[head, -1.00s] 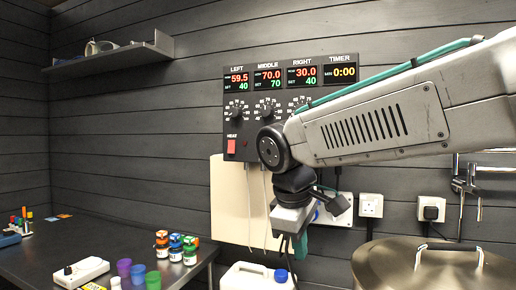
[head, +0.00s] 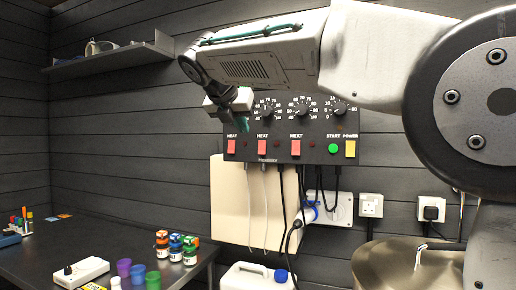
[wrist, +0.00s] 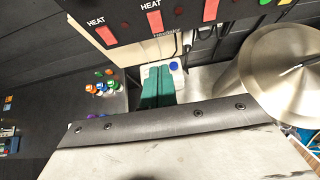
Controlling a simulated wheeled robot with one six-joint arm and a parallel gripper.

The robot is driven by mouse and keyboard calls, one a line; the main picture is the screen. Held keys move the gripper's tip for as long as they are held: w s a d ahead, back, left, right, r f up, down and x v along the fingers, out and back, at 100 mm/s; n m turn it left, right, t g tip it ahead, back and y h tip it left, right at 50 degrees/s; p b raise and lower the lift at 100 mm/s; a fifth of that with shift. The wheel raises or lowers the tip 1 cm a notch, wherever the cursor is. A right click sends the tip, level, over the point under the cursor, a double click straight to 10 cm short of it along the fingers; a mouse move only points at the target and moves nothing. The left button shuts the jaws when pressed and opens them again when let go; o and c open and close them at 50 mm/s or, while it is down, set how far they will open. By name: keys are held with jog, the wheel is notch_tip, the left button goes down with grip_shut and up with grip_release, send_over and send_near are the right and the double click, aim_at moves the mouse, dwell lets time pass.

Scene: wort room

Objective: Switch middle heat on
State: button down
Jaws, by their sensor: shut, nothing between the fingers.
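The black control panel (head: 318,150) hangs on the wall. The middle heat switch (head: 263,146) is a red rocker under a HEAT label, between the left heat switch (head: 231,147) and the right one (head: 296,146). The small lamp beside it looks dark. It also shows in the wrist view (wrist: 154,22). My gripper (head: 242,125) is in front of the panel's left part, up and left of the middle switch, apparently not touching it. Its teal fingers (wrist: 158,87) are shut and empty. The gripper and arm hide the left dial and the displays.
A green START button (head: 333,148) and a yellow POWER switch (head: 350,148) are at the panel's right. Cables hang below it. A steel kettle lid (head: 395,255) is at lower right, a white canister (head: 250,277) below, and a table with jars (head: 176,250) at left.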

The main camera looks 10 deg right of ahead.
jog(key=shift+w+f, duration=0.1)
send_near(262, 153)
notch_tip(262, 153, down, 3)
jog(key=w, duration=0.2)
jog(key=shift+w+d+f, duration=0.25)
jog(key=shift+w+d, duration=0.5)
jog(key=shift+d, duration=0.35)
jog(key=shift+w+d, duration=0.3)
jog(key=shift+w, duration=0.15)
